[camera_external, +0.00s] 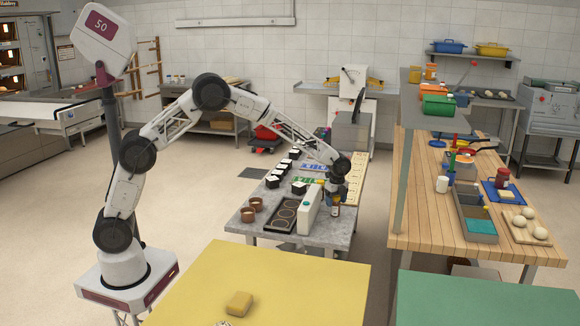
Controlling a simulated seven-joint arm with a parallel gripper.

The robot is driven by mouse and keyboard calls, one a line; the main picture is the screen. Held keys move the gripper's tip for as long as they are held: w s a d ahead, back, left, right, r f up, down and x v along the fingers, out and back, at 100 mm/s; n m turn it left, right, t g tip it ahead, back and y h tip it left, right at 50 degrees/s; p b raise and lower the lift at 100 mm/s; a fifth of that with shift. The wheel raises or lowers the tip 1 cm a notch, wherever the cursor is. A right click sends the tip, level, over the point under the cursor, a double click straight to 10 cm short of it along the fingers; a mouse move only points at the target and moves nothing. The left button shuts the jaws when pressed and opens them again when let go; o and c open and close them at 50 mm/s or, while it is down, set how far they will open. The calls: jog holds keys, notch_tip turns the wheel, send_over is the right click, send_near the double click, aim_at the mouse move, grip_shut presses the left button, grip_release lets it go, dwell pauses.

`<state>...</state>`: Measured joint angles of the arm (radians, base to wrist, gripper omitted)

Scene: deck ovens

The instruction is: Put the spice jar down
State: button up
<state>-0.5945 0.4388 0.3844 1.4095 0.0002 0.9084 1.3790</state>
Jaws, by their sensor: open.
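My gripper (334,203) points down over the right side of the grey worktop, beside a white box-like device (309,209). A small jar-like thing (335,211) with a pale and orange patch shows right at the fingertips; it may be the spice jar. It seems to stand upright on the worktop, partly hidden by the fingers. The jaws are open, and they are too small in view to tell whether they touch it.
The grey worktop (240,224) also holds brown cups (252,207), a dark tray with rings (281,215) and several black-and-white pots. A wooden table (420,232) with jars and bins stands to the right. A yellow table (310,270) is in front, mostly clear.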

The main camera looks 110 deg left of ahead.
notch_tip(320, 180, up, 12)
jog(key=shift+f, duration=0.25)
dwell(0.3)
dwell(0.6)
jog(key=shift+d, duration=0.15)
jog(key=shift+d+r, duration=0.3)
jog(key=s+d+r+n, duration=0.1)
jog(key=s+d+r, duration=0.45)
jog(key=d, duration=0.55)
jog(key=s+d+r+n+t, duration=0.15)
jog(key=s+d+r, duration=0.4)
jog(key=d, duration=0.55)
jog(key=s+d+r+n, duration=0.2)
jog(key=s+d+r, duration=0.4)
jog(key=d, duration=0.6)
jog(key=s+d+f+n, duration=0.1)
jog(key=s+d, duration=0.5)
jog(key=s, duration=0.4)
jog(key=s+d+f+n, duration=0.2)
jog(key=s+d, duration=0.4)
jog(key=s, duration=0.5)
jog(key=s+d+f+n+t, duration=0.1)
jog(key=s+d+f, duration=0.1)
jog(key=s+d, duration=0.4)
jog(key=shift+s+d+f, duration=0.15)
jog(key=shift+s+d, duration=0.15)
jog(key=shift+s, duration=2.2)
